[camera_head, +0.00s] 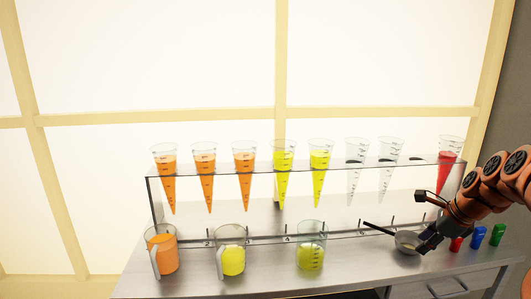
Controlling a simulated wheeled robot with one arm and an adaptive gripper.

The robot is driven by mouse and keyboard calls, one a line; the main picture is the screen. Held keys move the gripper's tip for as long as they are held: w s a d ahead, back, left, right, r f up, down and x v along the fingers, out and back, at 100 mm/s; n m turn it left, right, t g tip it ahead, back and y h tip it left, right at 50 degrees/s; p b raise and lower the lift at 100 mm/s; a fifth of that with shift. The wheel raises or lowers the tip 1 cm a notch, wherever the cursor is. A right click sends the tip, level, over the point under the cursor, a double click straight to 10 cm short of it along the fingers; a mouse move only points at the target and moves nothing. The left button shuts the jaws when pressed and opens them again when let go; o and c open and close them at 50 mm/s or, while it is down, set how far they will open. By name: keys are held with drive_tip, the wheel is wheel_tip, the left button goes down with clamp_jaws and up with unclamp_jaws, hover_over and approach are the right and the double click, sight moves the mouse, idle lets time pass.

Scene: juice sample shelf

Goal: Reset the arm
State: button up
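My gripper (428,243) is at the lower right, at the end of my orange arm, low over the metal counter. It is dark and seen from behind, so its fingers are hard to make out. It is right beside a small round pan (405,243) with a black handle that points to the upper left. I cannot tell whether the gripper touches the pan, or whether it is open or shut.
A clear rack (185,222) holds several cones: orange (205,178), yellow (284,175), empty (356,170) and red (447,165). Three jugs (161,252) stand in front. Red (456,244), blue (478,237) and green (497,235) containers stand close right of my gripper.

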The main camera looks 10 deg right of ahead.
drive_tip(key=s+a+n+g, duration=0.1)
drive_tip(key=s+a+n, duration=0.25)
drive_tip(key=a, duration=0.45)
drive_tip(key=s+a+n+g, duration=0.25)
drive_tip(key=a+n, duration=0.25)
drive_tip(key=a, duration=0.3)
drive_tip(key=s+a+n, duration=0.4)
drive_tip(key=a+n, duration=0.1)
drive_tip(key=a, duration=0.3)
drive_tip(key=s+a+f+n+g+h, duration=0.15)
drive_tip(key=s+n, duration=0.25)
drive_tip(key=s, duration=0.4)
drive_tip(key=s+a+f+n+g, duration=0.1)
drive_tip(key=s+a+f+n, duration=0.25)
drive_tip(key=s, duration=0.35)
drive_tip(key=s+a+f+n+g+h, duration=0.1)
drive_tip(key=s+a+f+n+g, duration=0.1)
drive_tip(key=s+n, duration=0.45)
wheel_tip(320, 180, up, 19)
drive_tip(key=m+t+p, duration=0.1)
drive_tip(key=m+p, duration=0.1)
drive_tip(key=p, duration=1.6)
drive_tip(key=shift+s+d+r, duration=0.2)
drive_tip(key=shift+s, duration=0.05)
drive_tip(key=shift+y, duration=0.25)
